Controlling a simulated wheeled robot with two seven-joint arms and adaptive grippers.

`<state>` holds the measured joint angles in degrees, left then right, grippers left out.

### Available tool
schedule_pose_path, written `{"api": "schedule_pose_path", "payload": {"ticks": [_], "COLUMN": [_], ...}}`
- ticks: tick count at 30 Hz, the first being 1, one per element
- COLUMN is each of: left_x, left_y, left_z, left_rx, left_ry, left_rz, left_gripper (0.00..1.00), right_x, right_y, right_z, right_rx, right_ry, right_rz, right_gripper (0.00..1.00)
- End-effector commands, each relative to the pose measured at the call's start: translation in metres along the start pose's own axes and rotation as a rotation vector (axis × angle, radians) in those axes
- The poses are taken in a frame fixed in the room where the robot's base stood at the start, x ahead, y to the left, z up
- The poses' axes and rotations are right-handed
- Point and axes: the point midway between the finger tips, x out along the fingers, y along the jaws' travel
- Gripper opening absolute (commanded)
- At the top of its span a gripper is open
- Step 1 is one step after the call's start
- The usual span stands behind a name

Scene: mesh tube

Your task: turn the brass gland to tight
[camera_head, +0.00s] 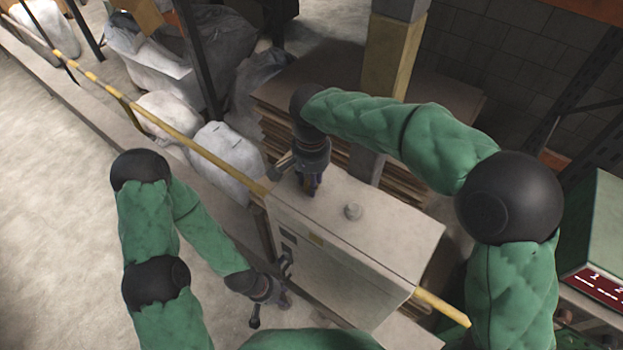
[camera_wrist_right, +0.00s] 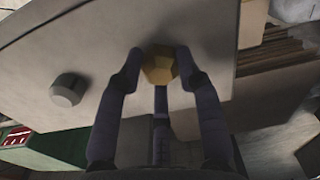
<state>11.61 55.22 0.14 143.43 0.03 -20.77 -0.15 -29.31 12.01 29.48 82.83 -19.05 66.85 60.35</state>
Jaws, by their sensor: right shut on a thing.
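The brass gland (camera_wrist_right: 160,64) is a faceted gold-coloured piece on the flat top of the pale grey cabinet (camera_head: 385,235). It shows in the right wrist view, at the upper middle. In the head view it is hidden by my right gripper (camera_head: 310,185), which points down at the cabinet's far left part. In the wrist view the fingers of my right gripper (camera_wrist_right: 160,72) are closed around the gland, with dark fingertips on its sides. My left gripper (camera_head: 280,296) hangs low, in front of the cabinet and apart from it.
A grey faceted knob (camera_head: 352,211) stands on the cabinet top, right of my right gripper; it also shows in the wrist view (camera_wrist_right: 67,90). A yellow rail (camera_head: 190,147) runs behind. White sacks (camera_head: 222,160) lie beyond it. A green box with a red display (camera_head: 598,284) stands at right.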

Motion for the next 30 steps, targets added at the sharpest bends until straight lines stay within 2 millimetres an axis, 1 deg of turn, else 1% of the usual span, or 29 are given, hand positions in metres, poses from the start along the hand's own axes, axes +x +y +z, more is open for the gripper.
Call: {"api": "schedule_pose_path", "payload": {"ticks": [1,10,11,12,13,14,25,28,30], "left_x": [0.000,0.000,0.000,0.000,0.000,0.000,0.000,0.000,0.000], "left_y": [0.000,0.000,0.000,0.000,0.000,0.000,0.000,0.000,0.000], "left_z": [0.000,0.000,0.000,0.000,0.000,0.000,0.000,0.000,0.000], "left_rx": [0.000,0.000,0.000,0.000,0.000,0.000,0.000,0.000,0.000], "left_ry": [0.000,0.000,0.000,0.000,0.000,0.000,0.000,0.000,0.000], "left_rz": [0.000,0.000,0.000,0.000,0.000,0.000,0.000,0.000,0.000], "left_gripper": [0.40,0.40,0.40,0.40,0.40,0.40,0.40,0.40,0.40], "right_x": [0.006,0.007,0.007,0.007,0.007,0.006,-0.001,-0.010,-0.021], "right_y": [0.001,0.001,0.001,0.001,0.001,0.001,0.000,-0.001,-0.001], "right_z": [0.006,0.006,0.006,0.006,0.006,0.005,0.002,0.001,0.001], "right_rx": [-0.002,-0.002,-0.002,-0.002,-0.002,-0.002,0.000,0.000,0.000], "right_ry": [-0.016,-0.017,-0.017,-0.017,-0.016,-0.015,-0.005,-0.003,-0.002], "right_rz": [0.013,0.013,0.013,0.013,0.013,0.012,0.003,0.001,0.001], "right_gripper": [0.03,0.03,0.39,0.50,0.58,0.60,0.60,0.60,0.60]}}
